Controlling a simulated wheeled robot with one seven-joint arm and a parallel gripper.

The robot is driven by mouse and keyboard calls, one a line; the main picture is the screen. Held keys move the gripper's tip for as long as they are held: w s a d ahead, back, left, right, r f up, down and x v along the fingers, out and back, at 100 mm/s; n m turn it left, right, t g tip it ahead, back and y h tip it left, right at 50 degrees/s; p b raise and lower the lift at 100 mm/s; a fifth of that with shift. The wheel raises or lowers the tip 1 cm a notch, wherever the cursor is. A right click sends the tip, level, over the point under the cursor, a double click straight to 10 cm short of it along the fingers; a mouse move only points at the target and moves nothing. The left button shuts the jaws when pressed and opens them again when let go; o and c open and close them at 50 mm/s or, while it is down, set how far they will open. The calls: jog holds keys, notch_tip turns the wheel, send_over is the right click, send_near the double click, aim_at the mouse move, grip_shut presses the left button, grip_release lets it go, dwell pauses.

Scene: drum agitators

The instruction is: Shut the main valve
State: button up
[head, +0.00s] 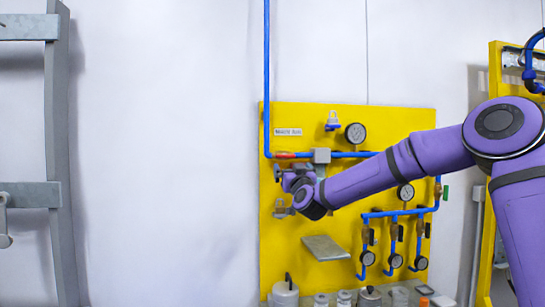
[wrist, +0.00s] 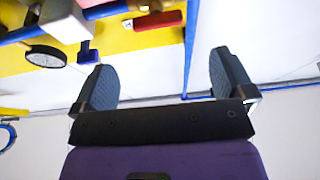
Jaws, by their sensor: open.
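A red lever handle (head: 285,155) sits on the blue pipe near the upper left of the yellow panel; it looks like the main valve. It lies along the horizontal pipe run. In the wrist view the red lever (wrist: 158,20) shows at the top, beyond my fingertips and not between them. My gripper (head: 281,173) is just below the lever in the head view, in front of the panel. In the wrist view its two dark fingers (wrist: 165,78) are spread wide with nothing between them.
The yellow panel (head: 300,230) carries a grey block (head: 321,156) on the pipe, an upper gauge (head: 355,133) and several lower gauges and small valves. A tilted grey plate (head: 324,248) juts out below. Containers (head: 285,294) stand at the bottom. A grey ladder-like frame (head: 60,150) stands left; bare wall lies between.

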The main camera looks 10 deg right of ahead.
aim_at(286, 156)
jog(key=x, duration=1.1)
jog(key=shift+d+r, duration=0.15)
jog(key=shift+d, duration=0.05)
jog(key=c, duration=0.9)
